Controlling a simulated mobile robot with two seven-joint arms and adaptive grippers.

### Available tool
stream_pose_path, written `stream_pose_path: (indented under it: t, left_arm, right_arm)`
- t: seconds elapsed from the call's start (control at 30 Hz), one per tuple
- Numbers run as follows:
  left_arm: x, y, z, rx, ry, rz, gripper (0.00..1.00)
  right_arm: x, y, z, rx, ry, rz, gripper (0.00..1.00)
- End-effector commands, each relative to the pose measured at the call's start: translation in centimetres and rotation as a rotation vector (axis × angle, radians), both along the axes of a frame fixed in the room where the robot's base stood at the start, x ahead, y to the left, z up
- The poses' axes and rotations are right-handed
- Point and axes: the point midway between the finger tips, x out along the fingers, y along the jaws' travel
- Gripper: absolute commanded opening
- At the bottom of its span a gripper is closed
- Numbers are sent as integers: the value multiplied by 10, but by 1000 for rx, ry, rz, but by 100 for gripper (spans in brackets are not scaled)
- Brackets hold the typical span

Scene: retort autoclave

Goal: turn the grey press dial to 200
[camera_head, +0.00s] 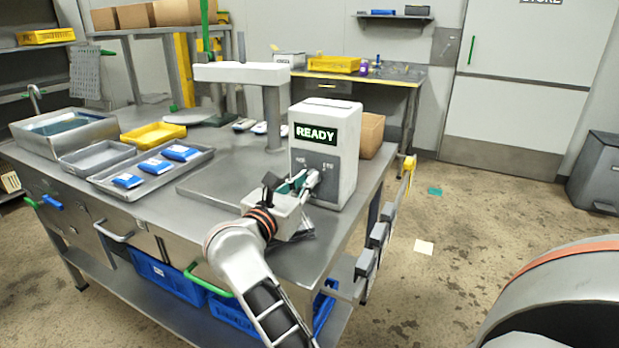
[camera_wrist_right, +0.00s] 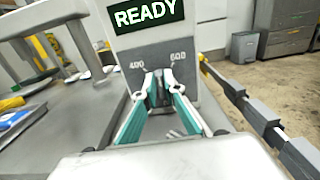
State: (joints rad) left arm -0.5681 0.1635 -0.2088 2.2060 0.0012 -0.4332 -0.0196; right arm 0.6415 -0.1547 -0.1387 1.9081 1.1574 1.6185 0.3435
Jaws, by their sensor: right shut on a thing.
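The press (camera_head: 345,165) is a white box with a READY display (camera_head: 314,133) at the right end of the steel table. Its grey front panel shows the marks 400 and 600 in the right wrist view (camera_wrist_right: 160,60). My right gripper (camera_head: 308,180) is at this panel, its teal fingers shut on the small grey dial (camera_wrist_right: 158,90) below the two marks. The fingers hide most of the dial, and its pointer and the 200 mark cannot be made out. My left gripper does not show.
A tray with blue packets (camera_head: 109,181), a yellow tray (camera_head: 153,136) and a sink (camera_head: 65,136) are on the table's left. A cardboard box (camera_head: 371,134) stands behind the press. Grey blocks (camera_head: 378,235) hang along the table's right edge. The floor at right is mostly clear.

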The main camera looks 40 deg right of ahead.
Motion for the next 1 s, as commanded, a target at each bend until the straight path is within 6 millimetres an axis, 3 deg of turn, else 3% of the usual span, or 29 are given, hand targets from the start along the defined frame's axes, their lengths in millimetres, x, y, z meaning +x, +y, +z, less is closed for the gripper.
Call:
stream_pose_path:
  t: [0.03,0.5,1.0]
  left_arm:
    - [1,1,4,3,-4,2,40]
    - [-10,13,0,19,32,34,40]
    - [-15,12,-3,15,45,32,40]
  right_arm:
    - [-1,0,7,-10,26,-1,0]
    - [3,1,4,-133,325,-1,0]
    - [4,1,-2,-173,423,-2,0]
